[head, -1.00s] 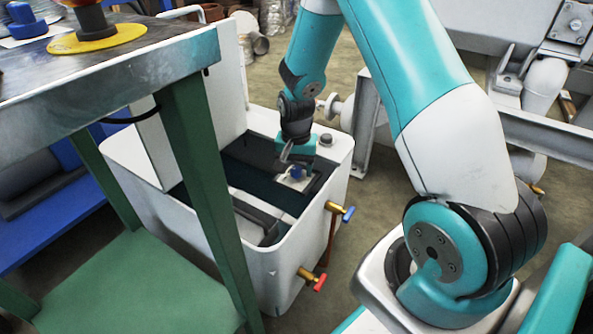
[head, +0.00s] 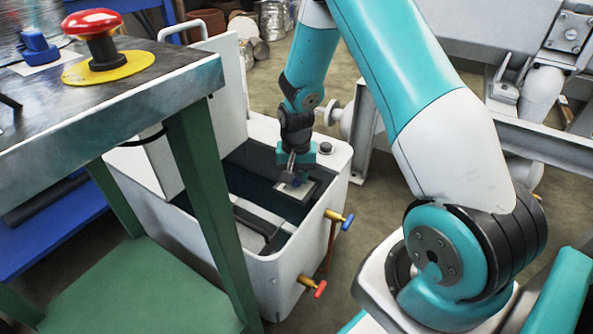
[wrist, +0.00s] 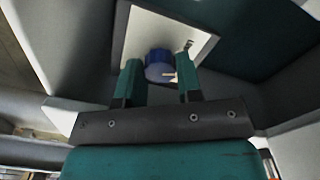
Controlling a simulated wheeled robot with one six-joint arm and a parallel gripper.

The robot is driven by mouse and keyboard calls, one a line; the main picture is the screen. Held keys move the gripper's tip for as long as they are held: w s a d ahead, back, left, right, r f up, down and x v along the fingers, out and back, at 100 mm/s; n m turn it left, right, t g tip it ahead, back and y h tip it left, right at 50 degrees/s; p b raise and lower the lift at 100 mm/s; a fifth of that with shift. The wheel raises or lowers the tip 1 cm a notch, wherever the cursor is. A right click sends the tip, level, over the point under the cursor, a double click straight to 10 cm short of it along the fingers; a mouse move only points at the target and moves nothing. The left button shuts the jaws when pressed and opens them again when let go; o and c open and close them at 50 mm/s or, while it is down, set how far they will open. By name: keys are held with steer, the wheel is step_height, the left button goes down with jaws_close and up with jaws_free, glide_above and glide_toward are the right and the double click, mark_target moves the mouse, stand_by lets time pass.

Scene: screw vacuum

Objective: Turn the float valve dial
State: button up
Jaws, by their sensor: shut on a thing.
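The float valve dial (wrist: 159,60) is a blue round knob with a small pale mark, on a white square plate (wrist: 140,38). The plate (head: 302,192) lies inside the open white tank (head: 262,266). My gripper (wrist: 159,76) reaches down into the tank, with one finger on each side of the dial, and is shut on it. In the head view my gripper (head: 292,178) covers most of the dial, with only a little blue showing. The exact contact of the fingertips is hard to see.
Two taps, blue-handled (head: 347,222) and red-handled (head: 319,289), stick out of the tank's front right. A green-legged table (head: 60,110) with a red stop button (head: 92,22) stands left. A grey metal frame (head: 540,145) stands right. The tank's walls surround my gripper.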

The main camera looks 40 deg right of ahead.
steer(key=n+p, duration=0.3)
steer(key=shift+r, duration=0.15)
steer(key=shift+n+p, duration=0.45)
steer(key=shift+n, duration=0.15)
steer(key=o, duration=0.9)
steer(key=shift+o, duration=0.2)
steer(key=shift+f, duration=0.2)
